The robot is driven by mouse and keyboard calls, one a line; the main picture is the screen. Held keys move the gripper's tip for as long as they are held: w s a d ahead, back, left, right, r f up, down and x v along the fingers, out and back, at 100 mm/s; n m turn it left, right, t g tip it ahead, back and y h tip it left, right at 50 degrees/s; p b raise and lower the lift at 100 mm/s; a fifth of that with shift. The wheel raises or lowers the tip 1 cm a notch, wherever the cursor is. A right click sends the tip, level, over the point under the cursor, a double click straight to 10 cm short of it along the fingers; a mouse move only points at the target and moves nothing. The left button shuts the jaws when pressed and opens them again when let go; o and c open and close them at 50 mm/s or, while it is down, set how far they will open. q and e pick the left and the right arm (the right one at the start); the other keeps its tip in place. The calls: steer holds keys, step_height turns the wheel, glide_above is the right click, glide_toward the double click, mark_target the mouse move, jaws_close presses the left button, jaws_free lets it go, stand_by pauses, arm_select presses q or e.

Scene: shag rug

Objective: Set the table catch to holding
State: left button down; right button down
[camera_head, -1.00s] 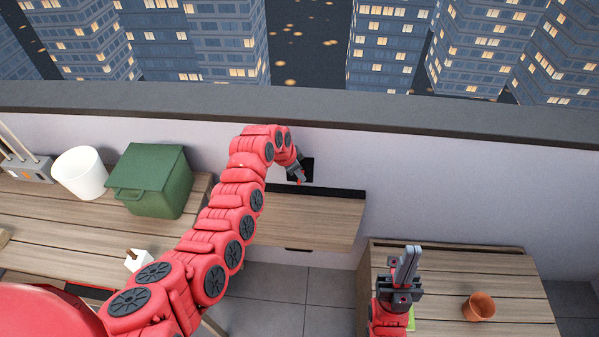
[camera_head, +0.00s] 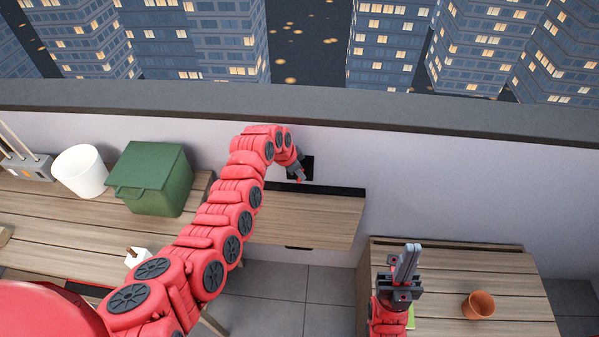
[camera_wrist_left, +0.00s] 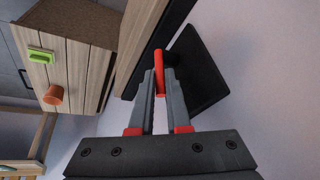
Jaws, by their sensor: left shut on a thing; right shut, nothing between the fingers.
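The table catch shows in the left wrist view as a black plate (camera_wrist_left: 203,75) on the wall with a red lever (camera_wrist_left: 158,72). My left gripper (camera_wrist_left: 160,85) is shut on the red lever, its fingertips at either side of it. In the head view the black plate (camera_head: 307,168) is partly hidden behind my left gripper (camera_head: 298,177). The wooden folding table (camera_head: 310,218) stands out from the wall just below the catch. My right gripper (camera_head: 407,262) is shut and empty, pointing up in front of the right-hand table.
A slatted table (camera_head: 450,285) at the right holds a terracotta pot (camera_head: 479,305) and a green item (camera_head: 411,316). On the left counter (camera_head: 60,225) stand a green bin (camera_head: 150,180) and a white bucket (camera_head: 80,172). Grey floor (camera_head: 285,285) lies open between them.

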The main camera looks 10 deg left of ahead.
arm_select(q)
steer(key=a+h+b, duration=0.1)
steer(key=h+b, duration=0.1)
steer(key=b, duration=0.3)
steer(key=c, duration=1.2)
jaws_free()
steer(key=shift+o, duration=0.2)
